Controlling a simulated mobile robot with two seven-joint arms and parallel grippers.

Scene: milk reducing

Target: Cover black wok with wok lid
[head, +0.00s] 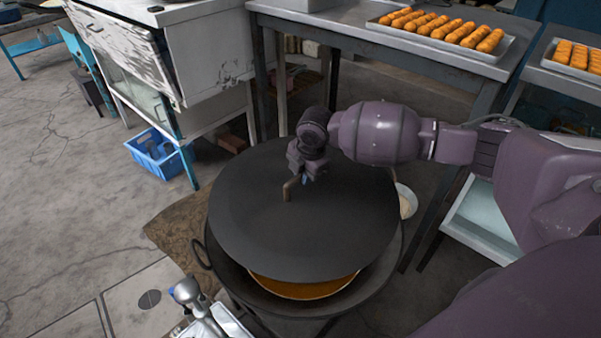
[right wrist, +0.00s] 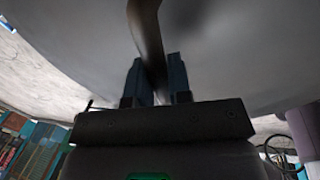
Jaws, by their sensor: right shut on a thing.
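The wok lid (head: 265,225) is a large dark grey disc with a brown bent handle (head: 289,189) on top. My right gripper (head: 302,181) is shut on that handle; the right wrist view shows the handle (right wrist: 148,35) between the two fingers (right wrist: 158,80). The lid lies over most of the black wok (head: 370,290), shifted toward the back. An orange-brown content (head: 305,289) shows in a crescent at the wok's front. I cannot tell whether the lid touches the wok's rim. The wok's left loop handle (head: 201,254) is visible. My left gripper is not in view.
A metal table (head: 350,28) with a tray of orange-brown rolls (head: 445,30) stands behind. A white cabinet (head: 215,55) and a blue crate (head: 155,153) are at the back left. A metal tap-like object (head: 190,295) is at the front left. Open floor (head: 60,200) lies to the left.

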